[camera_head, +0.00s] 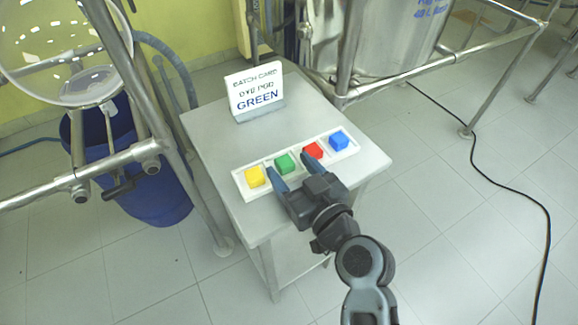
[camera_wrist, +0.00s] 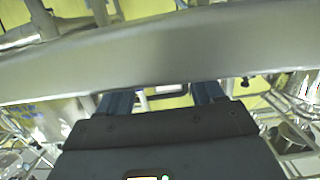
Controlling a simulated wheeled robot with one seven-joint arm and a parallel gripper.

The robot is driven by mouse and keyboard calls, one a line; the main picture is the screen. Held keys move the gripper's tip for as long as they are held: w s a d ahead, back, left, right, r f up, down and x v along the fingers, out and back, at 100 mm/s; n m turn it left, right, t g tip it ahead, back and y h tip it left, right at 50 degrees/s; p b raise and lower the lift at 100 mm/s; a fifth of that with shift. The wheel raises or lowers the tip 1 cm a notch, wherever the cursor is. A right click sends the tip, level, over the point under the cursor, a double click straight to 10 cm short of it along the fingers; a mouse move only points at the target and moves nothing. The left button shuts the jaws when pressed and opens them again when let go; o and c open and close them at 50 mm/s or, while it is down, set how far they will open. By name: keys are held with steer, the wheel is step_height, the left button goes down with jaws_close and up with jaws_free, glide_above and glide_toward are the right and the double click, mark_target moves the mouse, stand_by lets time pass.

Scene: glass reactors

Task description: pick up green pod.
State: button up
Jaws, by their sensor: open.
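The green pod (camera_head: 284,162) is a small cube in a white tray (camera_head: 265,190) on a grey table, between a yellow pod (camera_head: 254,177) and a red pod (camera_head: 313,150). A blue pod (camera_head: 338,141) sits at the tray's right end. My gripper (camera_head: 291,170) is open, its blue fingers pointing toward the green pod from the front. The left fingertip shows near the gap between yellow and green, the right one near the red pod. I cannot tell its height or any contact. In the wrist view the open fingers (camera_wrist: 163,97) show, but no pod.
A card reading "GREEN" (camera_head: 256,92) stands at the table's back. Metal frames surround the table (camera_head: 215,135), with a blue drum (camera_head: 150,190) at left and a steel vessel (camera_head: 385,35) behind. A black cable (camera_head: 500,185) crosses the floor at right.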

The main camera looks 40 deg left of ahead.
steer(key=shift+s+f, duration=0.1)
steer(key=shift+f, duration=0.15)
